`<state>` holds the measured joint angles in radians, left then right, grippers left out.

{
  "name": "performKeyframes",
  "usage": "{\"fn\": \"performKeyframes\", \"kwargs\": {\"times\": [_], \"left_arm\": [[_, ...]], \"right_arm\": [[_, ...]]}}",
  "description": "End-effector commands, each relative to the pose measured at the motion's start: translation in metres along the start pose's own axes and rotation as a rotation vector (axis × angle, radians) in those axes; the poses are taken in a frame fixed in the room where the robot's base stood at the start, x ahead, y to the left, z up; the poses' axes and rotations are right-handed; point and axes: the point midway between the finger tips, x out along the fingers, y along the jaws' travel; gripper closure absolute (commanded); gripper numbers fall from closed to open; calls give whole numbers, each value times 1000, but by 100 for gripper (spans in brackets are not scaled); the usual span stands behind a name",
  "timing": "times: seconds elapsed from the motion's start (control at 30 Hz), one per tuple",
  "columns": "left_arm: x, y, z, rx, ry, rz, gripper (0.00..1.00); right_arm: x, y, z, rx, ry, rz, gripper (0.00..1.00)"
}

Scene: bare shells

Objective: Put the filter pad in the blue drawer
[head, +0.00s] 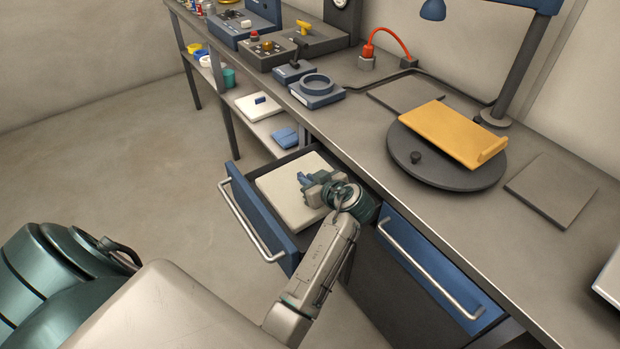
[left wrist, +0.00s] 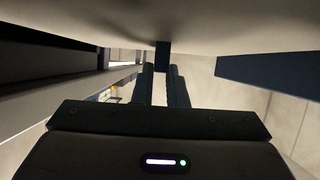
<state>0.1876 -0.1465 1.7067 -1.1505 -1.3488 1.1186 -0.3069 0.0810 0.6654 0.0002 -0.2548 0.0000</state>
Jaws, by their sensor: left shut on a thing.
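The filter pad (head: 278,197) is a cream square slab. In the head view it lies level within the outline of the open blue drawer (head: 247,212); I cannot tell whether it touches the drawer floor. My left gripper (head: 307,182) is over the pad, shut on its small blue tab. In the left wrist view the two dark fingers (left wrist: 163,86) close around the tab (left wrist: 162,56), with the pad's pale face (left wrist: 110,22) filling the top. The drawer front (left wrist: 268,68) shows at right there. My right gripper is not in view.
A shut blue drawer (head: 430,262) with a bar handle is to the right. The workbench (head: 375,135) above holds a round turntable (head: 415,175) with a yellow tray (head: 452,130). A lower shelf holds another white slab (head: 258,108) and a blue item (head: 285,137). Open floor is at left.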

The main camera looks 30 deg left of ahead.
Motion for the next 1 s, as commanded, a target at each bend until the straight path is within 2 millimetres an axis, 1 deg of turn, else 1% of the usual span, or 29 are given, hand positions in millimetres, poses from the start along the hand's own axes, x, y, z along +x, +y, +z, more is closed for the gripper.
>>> {"fn": "performKeyframes", "kwargs": {"times": [0.03,0.1,0.2,0.47,0.7,0.87,0.97,1.0], "left_arm": [[-3,4,-6,40,0,-20,100],[4,1,8,37,0,-18,100],[6,0,14,33,0,-15,100],[7,0,15,30,0,-15,100],[11,0,22,29,0,-14,100],[13,0,26,29,0,-14,100],[12,0,25,29,0,-14,100],[12,0,25,29,0,-14,80]], "right_arm": [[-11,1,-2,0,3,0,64],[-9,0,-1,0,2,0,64],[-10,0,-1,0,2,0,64],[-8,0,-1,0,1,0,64],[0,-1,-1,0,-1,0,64],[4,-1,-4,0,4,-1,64],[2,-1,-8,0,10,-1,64],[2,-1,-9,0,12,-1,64]]}}
